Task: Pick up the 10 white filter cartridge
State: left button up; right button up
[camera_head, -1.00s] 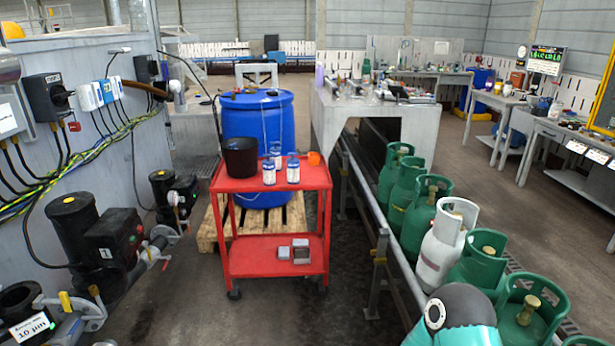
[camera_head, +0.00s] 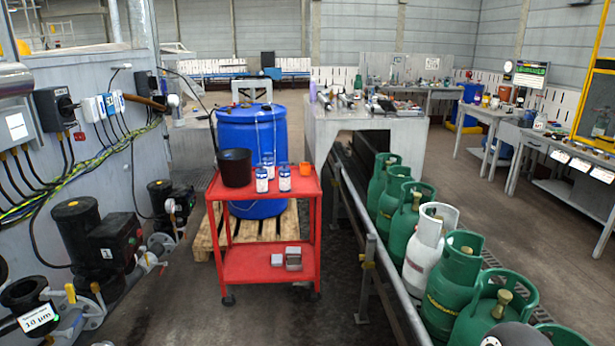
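Two small white cylinders with blue labels stand upright at the front of the red cart's top shelf, a left one (camera_head: 262,180) and a right one (camera_head: 285,178). A third pale cylinder (camera_head: 268,160) stands just behind them, partly hidden. They look like filter cartridges, but their print is too small to read. A tilted white tag reading 10 µm (camera_head: 38,318) sits on a dark housing (camera_head: 25,294) at the bottom left. Neither of my grippers shows. A dark rounded piece at the bottom right edge seems to be part of my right arm.
The red cart (camera_head: 268,261) also holds a black bucket (camera_head: 235,167), an orange cup (camera_head: 304,168) and small grey boxes (camera_head: 292,258). A blue drum (camera_head: 250,128) stands behind it. Green cylinders and one white gas cylinder (camera_head: 430,245) line the right. Floor before the cart is clear.

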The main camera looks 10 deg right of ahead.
aim_at(269, 161)
jog(key=z, duration=0.1)
jog(key=i, duration=1)
